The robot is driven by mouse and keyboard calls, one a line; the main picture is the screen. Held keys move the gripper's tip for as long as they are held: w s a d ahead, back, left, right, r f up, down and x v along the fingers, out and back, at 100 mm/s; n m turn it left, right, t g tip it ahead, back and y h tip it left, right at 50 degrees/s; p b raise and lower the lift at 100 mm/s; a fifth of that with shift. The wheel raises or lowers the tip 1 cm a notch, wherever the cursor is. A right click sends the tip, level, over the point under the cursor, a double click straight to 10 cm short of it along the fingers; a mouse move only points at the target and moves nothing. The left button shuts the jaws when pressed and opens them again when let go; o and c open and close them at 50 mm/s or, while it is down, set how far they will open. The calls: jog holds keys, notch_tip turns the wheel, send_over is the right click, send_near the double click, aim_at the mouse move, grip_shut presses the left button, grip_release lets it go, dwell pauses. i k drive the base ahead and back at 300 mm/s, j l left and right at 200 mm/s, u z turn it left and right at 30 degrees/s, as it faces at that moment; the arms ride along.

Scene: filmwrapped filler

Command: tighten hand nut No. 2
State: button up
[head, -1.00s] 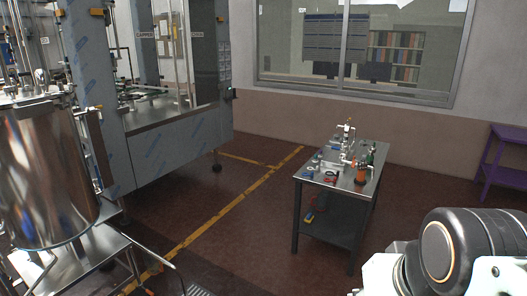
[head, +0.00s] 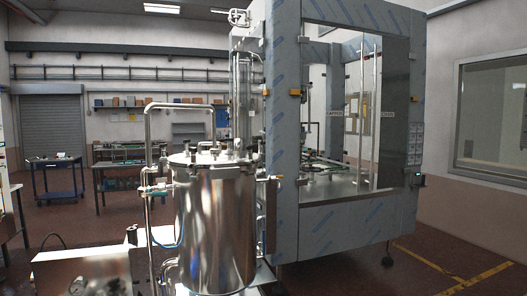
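A shiny steel tank (head: 216,225) stands upright in the middle of the head view, beside the filler machine. Small dark fittings ring the edge of its lid (head: 205,160). They may be hand nuts, but they are too small to tell apart. No number can be read on them, so I cannot tell which is No. 2 or how tight any is. My gripper is not in view.
The filler machine's film-wrapped frame (head: 288,130) rises right of the tank. A bent steel pipe (head: 148,145) stands to its left. A metal box (head: 85,268) is at the lower left. Workbenches (head: 115,180) stand behind. Floor (head: 440,270) at the right is clear.

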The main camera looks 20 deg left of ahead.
aim_at(193, 150)
jog(key=i+j+u, duration=0.1)
jog(key=i+u, duration=1)
jog(key=i, duration=0.2)
jog(key=i+l+u, duration=0.3)
jog(key=i, duration=0.2)
jog(key=k+j+u, duration=0.1)
jog(key=i+u, duration=0.1)
